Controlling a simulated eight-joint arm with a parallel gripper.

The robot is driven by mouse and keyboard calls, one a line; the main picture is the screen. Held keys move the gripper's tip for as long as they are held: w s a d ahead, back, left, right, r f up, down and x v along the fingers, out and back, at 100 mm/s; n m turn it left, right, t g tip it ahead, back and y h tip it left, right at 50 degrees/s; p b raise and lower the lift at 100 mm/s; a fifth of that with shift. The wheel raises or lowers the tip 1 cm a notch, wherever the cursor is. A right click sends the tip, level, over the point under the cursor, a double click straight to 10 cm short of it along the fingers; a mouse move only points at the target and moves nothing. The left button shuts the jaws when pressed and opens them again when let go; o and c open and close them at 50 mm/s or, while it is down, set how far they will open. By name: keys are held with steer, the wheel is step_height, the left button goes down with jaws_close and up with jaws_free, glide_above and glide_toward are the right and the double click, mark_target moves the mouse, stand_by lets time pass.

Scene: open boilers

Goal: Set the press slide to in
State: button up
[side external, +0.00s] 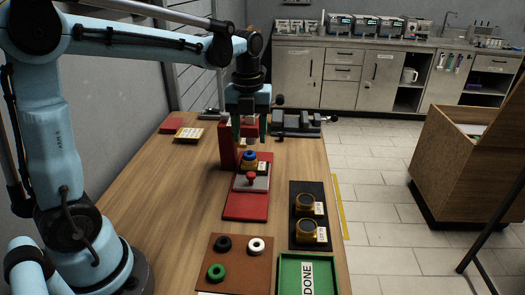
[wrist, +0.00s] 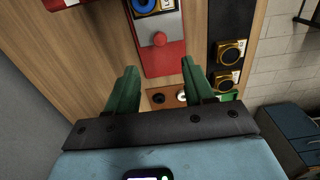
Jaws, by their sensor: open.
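The red press has an upright column (side external: 227,147) and a long red base (side external: 246,208). On the base lies a grey slide plate (side external: 246,185) with a red knob (side external: 251,177), also in the wrist view (wrist: 159,39). A dark and yellow holder with a blue ring (side external: 249,155) stands behind the knob, close to the column; the ring is at the top edge of the wrist view (wrist: 145,4). My gripper (side external: 248,132) is above the press, behind the knob in the side view. Its green fingers (wrist: 160,64) are apart with nothing between them. How far the slide sits under the press is partly hidden.
A black tray (side external: 294,222) with two dark yellow-rimmed cups is right of the press. A brown board (side external: 238,278) with several rings and a green DONE tray (side external: 284,262) are at the front. A grey vise (side external: 298,124) stands behind. Bare wood lies left of the press.

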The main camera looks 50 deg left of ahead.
mark_target(251, 173)
step_height(251, 173, down, 11)
steer(key=shift+r, duration=0.2)
stand_by(0.3)
steer(key=shift+c, duration=0.5)
jaws_close()
